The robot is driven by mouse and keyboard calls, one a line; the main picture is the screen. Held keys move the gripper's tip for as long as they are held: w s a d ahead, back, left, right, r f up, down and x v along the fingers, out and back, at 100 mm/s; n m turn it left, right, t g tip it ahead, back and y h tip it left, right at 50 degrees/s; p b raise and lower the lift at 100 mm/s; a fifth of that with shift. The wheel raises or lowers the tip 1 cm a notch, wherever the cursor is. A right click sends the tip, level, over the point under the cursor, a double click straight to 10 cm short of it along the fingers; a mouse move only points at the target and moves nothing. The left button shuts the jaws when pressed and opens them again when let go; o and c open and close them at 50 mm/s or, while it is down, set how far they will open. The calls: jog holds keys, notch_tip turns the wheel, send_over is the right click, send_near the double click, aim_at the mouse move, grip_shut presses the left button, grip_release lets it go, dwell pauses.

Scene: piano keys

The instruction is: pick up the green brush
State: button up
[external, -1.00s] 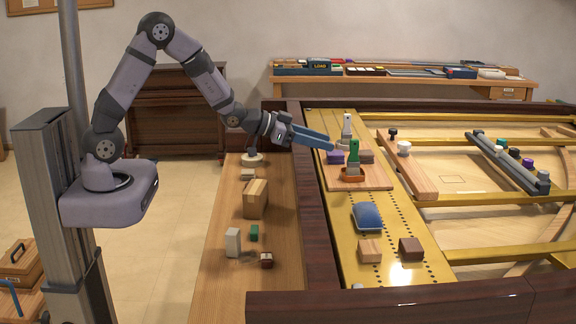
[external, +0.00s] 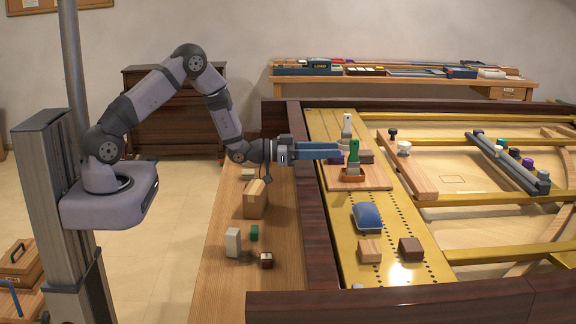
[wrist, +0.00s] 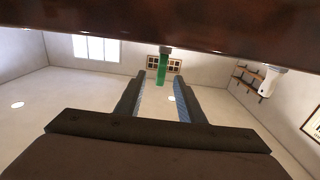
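The green brush (external: 353,153) stands upright with its handle up, its lower end at an orange holder (external: 352,178) on a wooden board. My gripper (external: 339,151) reaches level from the left, its blue fingers pointing right, with the tips close beside the green handle. In the wrist view the two fingers (wrist: 161,85) are apart with nothing held. The green handle (wrist: 162,70) shows ahead, in line with the gap between them. I cannot tell whether the tips reach around the handle.
A white-handled brush (external: 347,127) stands just behind the green one. Purple blocks sit close by on the board (external: 375,183). The dark piano rim (external: 318,235) runs beneath my gripper. A blue rounded object (external: 367,215) and wooden blocks lie nearer the camera.

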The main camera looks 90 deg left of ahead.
aim_at(346, 173)
jog(key=shift+w, duration=0.3)
jog(key=shift+w+r+p, duration=0.2)
jog(key=shift+w+p, duration=0.4)
jog(key=shift+w, duration=0.05)
jog(key=shift+w+a+f+p, duration=0.15)
jog(key=shift+w+p, duration=0.7)
jog(key=shift+w, duration=1.05)
grip_shut()
